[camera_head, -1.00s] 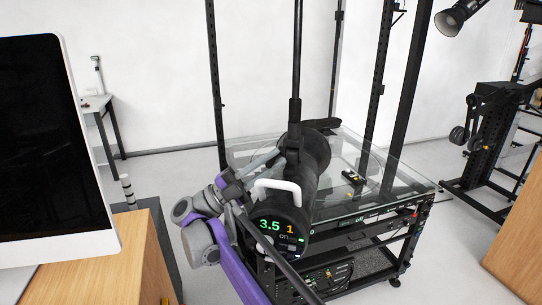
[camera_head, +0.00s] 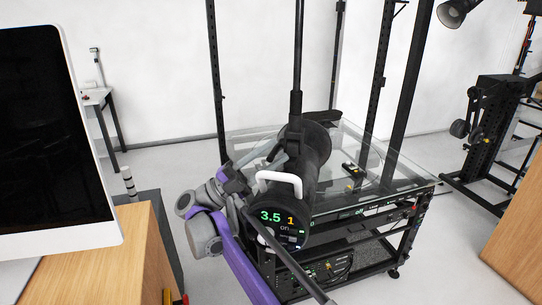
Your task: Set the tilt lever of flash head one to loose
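Flash head one (camera_head: 313,190) is a black cylinder hanging on a vertical black pole (camera_head: 298,65). It has a white handle (camera_head: 281,180), and its rear display reads "3.5", "1" and "on". The tilt lever cannot be made out; the joint at the pole's lower end (camera_head: 294,138) is partly covered by my gripper. My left gripper is not in view.
A glass-topped turntable table (camera_head: 408,178) stands behind and below the flash head, with a small black-and-yellow object (camera_head: 353,169) on it. Black uprights (camera_head: 215,70) frame it. A monitor (camera_head: 45,130) on a wooden desk (camera_head: 140,250) is at left. A black stand (camera_head: 490,135) is at right.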

